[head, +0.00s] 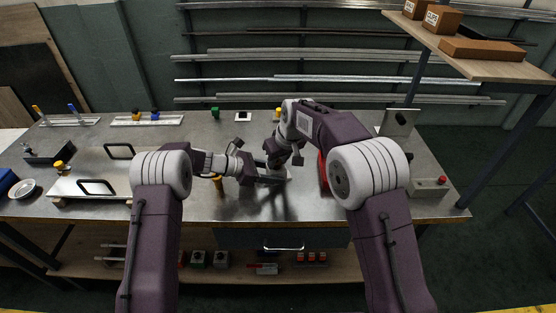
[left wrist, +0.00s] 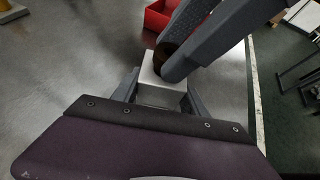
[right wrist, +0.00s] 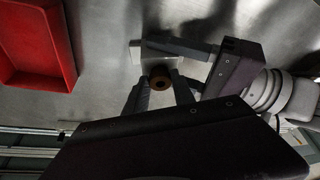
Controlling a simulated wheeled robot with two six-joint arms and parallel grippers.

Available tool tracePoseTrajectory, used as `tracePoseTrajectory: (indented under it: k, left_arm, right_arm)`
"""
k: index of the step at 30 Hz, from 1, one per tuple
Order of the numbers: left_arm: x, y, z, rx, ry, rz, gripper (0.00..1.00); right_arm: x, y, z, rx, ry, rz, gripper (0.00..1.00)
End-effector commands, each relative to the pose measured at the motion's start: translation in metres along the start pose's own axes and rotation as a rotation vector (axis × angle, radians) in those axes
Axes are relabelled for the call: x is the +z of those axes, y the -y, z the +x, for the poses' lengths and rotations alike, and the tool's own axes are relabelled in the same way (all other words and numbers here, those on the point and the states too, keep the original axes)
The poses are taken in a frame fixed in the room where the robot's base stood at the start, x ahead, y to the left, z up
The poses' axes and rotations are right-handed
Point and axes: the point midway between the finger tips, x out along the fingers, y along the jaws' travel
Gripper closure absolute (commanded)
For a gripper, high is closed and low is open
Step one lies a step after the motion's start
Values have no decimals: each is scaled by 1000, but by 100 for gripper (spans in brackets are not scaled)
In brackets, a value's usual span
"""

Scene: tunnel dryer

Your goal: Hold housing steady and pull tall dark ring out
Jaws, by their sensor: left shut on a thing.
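The housing is a light grey block (left wrist: 158,92), held between the fingers of my left gripper (left wrist: 155,98) in the left wrist view. Its pale edge also shows in the right wrist view (right wrist: 136,54). A dark brown ring (right wrist: 160,78) with a hole in its middle sits at the housing, between the fingertips of my right gripper (right wrist: 160,90). How far the ring sits in the housing is hidden. Whether the right fingers press on the ring or only flank it is unclear. In the head view both grippers meet low over the table, and the arms hide most of the parts.
A red tray (right wrist: 38,45) lies close beside the grippers on the metal table (head: 240,205). Two panels with black handles (head: 97,187) are at the left. A grey box with a red button (head: 432,187) is at the right. The table's front middle is clear.

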Motion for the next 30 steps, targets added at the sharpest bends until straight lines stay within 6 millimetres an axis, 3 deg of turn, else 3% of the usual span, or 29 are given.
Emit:
tracePoseTrajectory:
  k: [1, 2, 4, 5, 30]
  left_arm:
    - [-3, 1, 0, -1, -5, -1, 85]
    - [-3, 1, 0, -1, -5, -1, 85]
    - [-3, 1, 0, -1, -5, -1, 85]
    - [-3, 1, 0, -1, -5, -1, 85]
    - [-3, 1, 1, -2, -6, -1, 85]
  right_arm:
    - [0, 0, 0, 0, 0, 0, 100]
    - [0, 0, 0, 0, 0, 0, 75]
    - [0, 0, 0, 0, 0, 0, 95]
    - [0, 0, 0, 0, 0, 0, 100]
    - [-4, 0, -8, 0, -1, 0, 100]
